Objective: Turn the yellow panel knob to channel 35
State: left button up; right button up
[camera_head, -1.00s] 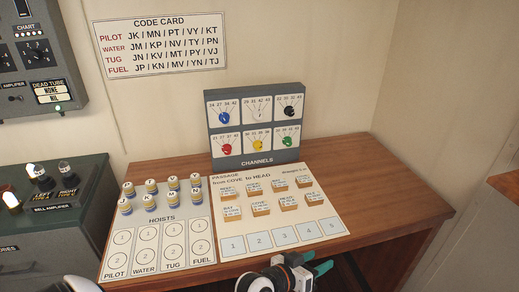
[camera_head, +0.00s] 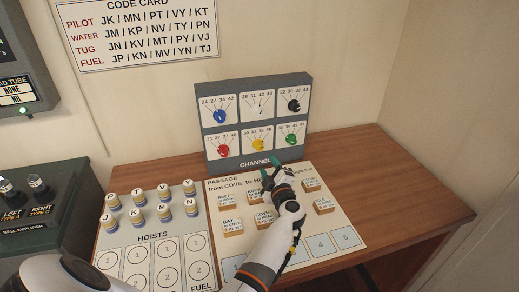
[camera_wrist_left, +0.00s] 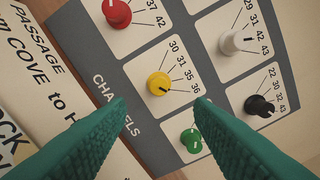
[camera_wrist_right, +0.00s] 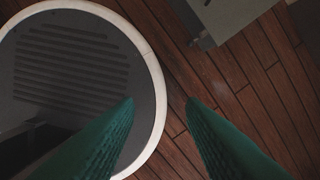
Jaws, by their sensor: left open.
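The yellow knob (camera_head: 259,145) is in the middle of the lower row on the grey CHANNELS panel (camera_head: 254,164). In the left wrist view the yellow knob (camera_wrist_left: 158,84) shows labels 30, 31, 35 and 36. Its dark pointer mark seems turned towards the 36 side; I cannot tell exactly. My left gripper (camera_head: 281,166) is open and empty in front of the panel, low and right of the knob. In the left wrist view the knob appears between my left fingertips (camera_wrist_left: 160,101), beyond them and untouched. My right gripper (camera_wrist_right: 160,100) is open and empty above the floor.
Red (camera_head: 222,150) and green (camera_head: 291,140) knobs flank the yellow one; blue, white and black knobs are above. Small labelled blocks (camera_head: 232,225) lie on the passage sheet under my left arm. Several hoist cylinders (camera_head: 164,211) stand at left. The desk's right side is clear.

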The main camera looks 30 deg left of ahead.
aim_at(260, 148)
pick_arm(q)
jog(key=b+x, duration=0.1)
jog(key=x, duration=0.1)
jog(key=b+x, duration=0.1)
jog(key=x, duration=0.1)
jog(key=f+b+x, duration=0.1)
jog(key=x, duration=0.1)
jog(key=b+x, duration=0.2)
jog(key=x, duration=0.2)
jog(key=shift+d+r+b, duration=0.1)
jog(key=shift+r+b, duration=0.2)
jog(key=shift+b, duration=0.1)
jog(key=shift+w, duration=0.1)
jog(key=shift+r, duration=0.1)
jog(key=shift+c, duration=1.3)
jog(key=c, duration=0.7)
jog(key=shift+c, duration=0.2)
pick_arm(e)
notch_tip(260, 148, down, 7)
jog(key=s+d, duration=0.1)
jog(key=shift+s+r, duration=0.15)
jog(key=shift+s, duration=0.05)
